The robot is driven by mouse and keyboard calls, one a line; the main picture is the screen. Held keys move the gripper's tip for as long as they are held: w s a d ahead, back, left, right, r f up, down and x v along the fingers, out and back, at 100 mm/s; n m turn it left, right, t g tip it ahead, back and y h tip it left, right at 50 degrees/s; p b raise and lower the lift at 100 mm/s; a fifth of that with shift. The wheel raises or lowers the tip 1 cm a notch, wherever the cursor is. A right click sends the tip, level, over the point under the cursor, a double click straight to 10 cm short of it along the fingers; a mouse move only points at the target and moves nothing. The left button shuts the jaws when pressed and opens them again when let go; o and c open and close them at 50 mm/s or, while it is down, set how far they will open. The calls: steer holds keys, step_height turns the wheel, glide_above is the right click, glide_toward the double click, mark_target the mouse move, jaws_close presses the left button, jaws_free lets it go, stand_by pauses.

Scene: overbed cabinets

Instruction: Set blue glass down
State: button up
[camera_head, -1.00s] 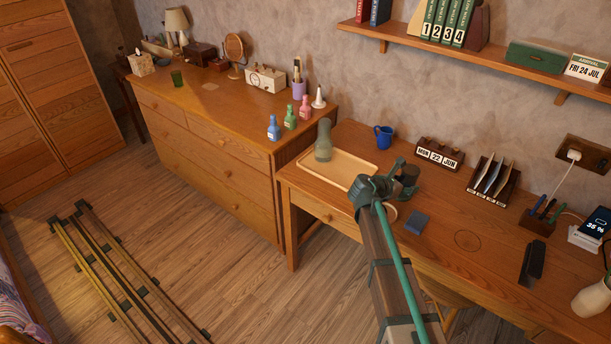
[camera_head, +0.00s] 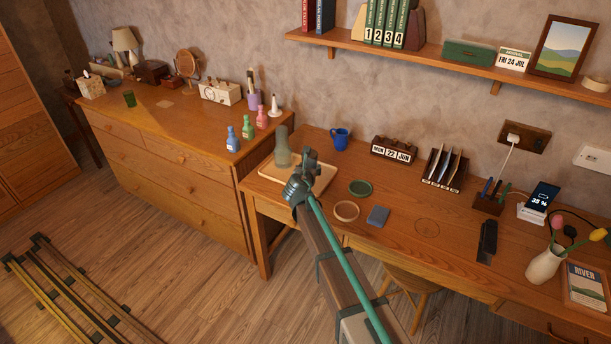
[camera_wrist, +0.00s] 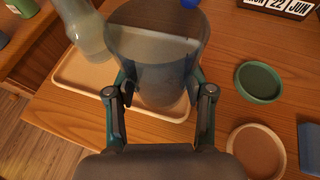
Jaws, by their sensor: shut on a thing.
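My gripper (camera_head: 310,162) is shut on a translucent blue-grey glass (camera_wrist: 157,45), with one finger on each side of it in the wrist view. The glass looks upright. It is in front of the wooden tray (camera_wrist: 75,75) in that view; whether it touches the tray cannot be told. In the head view my gripper is at the right part of the tray (camera_head: 272,176) and mostly hides the glass. A grey-green carafe (camera_head: 282,148) stands on the tray, left of my gripper; it also shows in the wrist view (camera_wrist: 82,28).
Right of the tray lie a green coaster (camera_head: 360,187), a tan coaster (camera_head: 346,211) and a dark blue square (camera_head: 378,216). A blue mug (camera_head: 340,139) stands behind. A calendar block (camera_head: 393,151) and letter rack (camera_head: 444,169) are farther right.

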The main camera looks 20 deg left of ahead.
steer(key=w+a+f, duration=0.1)
steer(key=w+f, duration=0.1)
steer(key=w+a+f, duration=0.1)
steer(key=f, duration=0.1)
steer(key=w+a+f+p, duration=0.1)
steer(key=w+f, duration=0.1)
steer(key=shift+w+a+f, duration=0.1)
steer(key=shift+w+f, duration=0.05)
steer(key=shift+w, duration=0.15)
steer(key=f, duration=0.1)
steer(key=f+p, duration=0.1)
steer(key=f, duration=0.1)
steer(key=shift+w+a, duration=0.1)
steer(key=shift+w, duration=0.1)
steer(key=shift+f, duration=0.25)
steer(key=shift+f, duration=0.15)
steer(key=o, duration=1.3)
steer(key=shift+s, duration=0.1)
steer(key=shift+r, duration=0.2)
steer(key=b+v, duration=0.2)
steer(key=v, duration=1)
